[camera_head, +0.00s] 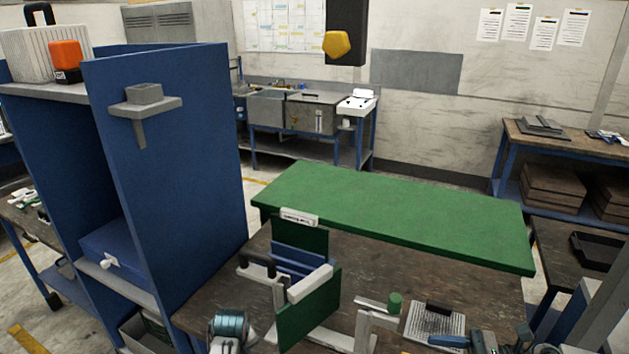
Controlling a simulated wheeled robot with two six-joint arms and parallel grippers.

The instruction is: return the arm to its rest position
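Neither of my grippers can be seen in the head view. A dark upright block with a yellow faceted knob (337,44) hangs into the view at the top centre, cut off by the top edge. It may be part of the microscope arm, but I cannot tell. A grey bracket (150,104) with a small square socket is fixed to the side of the blue cabinet (175,180) at the left. No contact between the dark block and the bracket shows; they are well apart in the picture.
A brown workbench (390,262) with a raised green shelf (400,215) fills the middle. A frame with green panels (310,310) stands on it, near a teal spool (229,326), a grey stand with a green cylinder (395,302) and small tools. The green surface is clear.

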